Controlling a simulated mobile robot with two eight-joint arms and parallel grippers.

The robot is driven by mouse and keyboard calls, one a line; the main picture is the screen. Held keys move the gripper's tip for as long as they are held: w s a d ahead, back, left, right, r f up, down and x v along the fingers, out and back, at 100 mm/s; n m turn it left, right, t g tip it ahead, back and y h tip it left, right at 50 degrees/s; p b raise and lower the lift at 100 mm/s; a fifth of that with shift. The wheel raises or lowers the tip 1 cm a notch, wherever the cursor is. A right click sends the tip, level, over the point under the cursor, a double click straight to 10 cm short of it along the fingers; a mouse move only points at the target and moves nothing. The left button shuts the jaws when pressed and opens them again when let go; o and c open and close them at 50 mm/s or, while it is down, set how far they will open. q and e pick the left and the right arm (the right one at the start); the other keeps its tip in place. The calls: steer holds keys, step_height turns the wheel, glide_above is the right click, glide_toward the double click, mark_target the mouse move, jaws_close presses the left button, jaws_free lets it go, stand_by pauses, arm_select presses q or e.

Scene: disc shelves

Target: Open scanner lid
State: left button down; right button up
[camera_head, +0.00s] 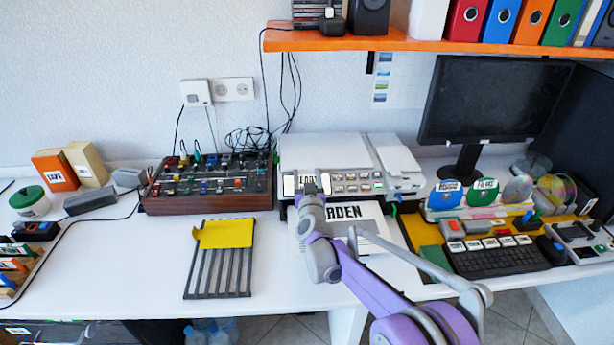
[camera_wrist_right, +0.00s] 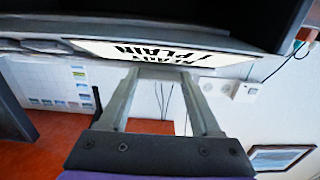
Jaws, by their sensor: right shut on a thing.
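My right gripper (camera_head: 312,186) is at the scanner's front edge, beside a small white label card. In the right wrist view my right gripper (camera_wrist_right: 165,74) has its two fingers at the edge of a white labelled plate (camera_wrist_right: 135,50) under a dark surface. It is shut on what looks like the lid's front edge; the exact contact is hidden. My left gripper is not in view.
A white sheet (camera_head: 372,214) lettered "ARDEN" lies in front of the scanner. A mixer-like box (camera_head: 208,200) stands left and a monitor (camera_head: 490,100) right. An orange shelf (camera_head: 400,42) hangs above the scanner's right. A slatted rack (camera_head: 218,272) lies front left.

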jaws_close()
steer(key=shift+r, duration=0.55)
steer(key=w+r+p, duration=0.5)
steer(key=r+p, duration=0.1)
steer(key=r, duration=0.7)
steer(key=shift+r+p, duration=0.3)
steer(key=shift+r, duration=0.05)
steer(key=shift+w, duration=0.1)
steer(key=o, duration=1)
jaws_free()
